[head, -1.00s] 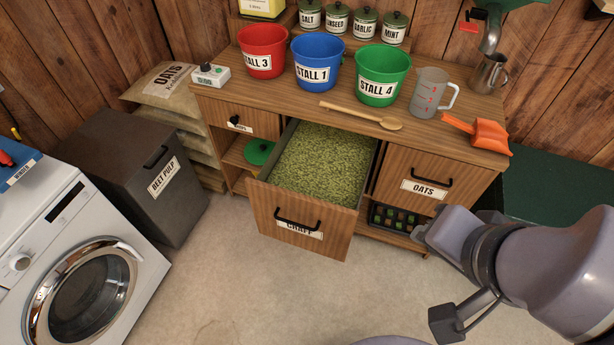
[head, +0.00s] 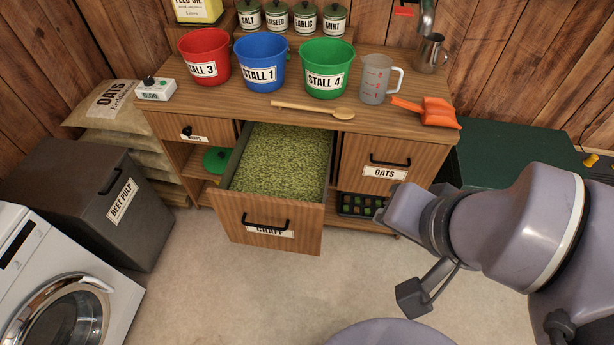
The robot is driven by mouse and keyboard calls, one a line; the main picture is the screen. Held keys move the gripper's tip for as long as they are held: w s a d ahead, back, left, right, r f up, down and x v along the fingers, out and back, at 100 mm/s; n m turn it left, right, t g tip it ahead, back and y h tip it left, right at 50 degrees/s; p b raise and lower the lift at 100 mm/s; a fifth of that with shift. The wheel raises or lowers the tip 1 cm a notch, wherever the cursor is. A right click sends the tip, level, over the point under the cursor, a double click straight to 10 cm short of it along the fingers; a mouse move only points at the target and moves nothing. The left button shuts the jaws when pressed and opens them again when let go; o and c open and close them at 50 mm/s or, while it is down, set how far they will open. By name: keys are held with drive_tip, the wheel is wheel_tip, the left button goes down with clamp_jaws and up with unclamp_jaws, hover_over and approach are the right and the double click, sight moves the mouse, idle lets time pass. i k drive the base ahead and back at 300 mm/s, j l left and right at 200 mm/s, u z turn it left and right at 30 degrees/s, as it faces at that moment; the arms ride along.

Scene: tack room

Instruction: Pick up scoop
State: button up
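An orange scoop (head: 436,111) lies on the right end of the wooden counter (head: 230,105), its handle pointing left toward the clear measuring jug. Nothing covers it. My arm reaches in from the right, lower than the counter top and in front of the cabinet's right side. The fingers of my gripper cannot be made out, so its opening does not show. The arm is apart from the scoop in the picture.
The chaff drawer (head: 268,228) stands pulled out, full of green chaff. The measuring jug (head: 376,80), a wooden spoon (head: 313,109) and the green Stall 4 bucket (head: 326,68) stand or lie left of the scoop. A metal jug (head: 431,53) stands behind it.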

sight(432, 111)
drive_tip(key=i+l+z, duration=0.3)
drive_tip(key=i, duration=0.6)
drive_tip(key=i+l+z, duration=0.1)
drive_tip(key=i+z, duration=0.2)
drive_tip(key=i, duration=0.65)
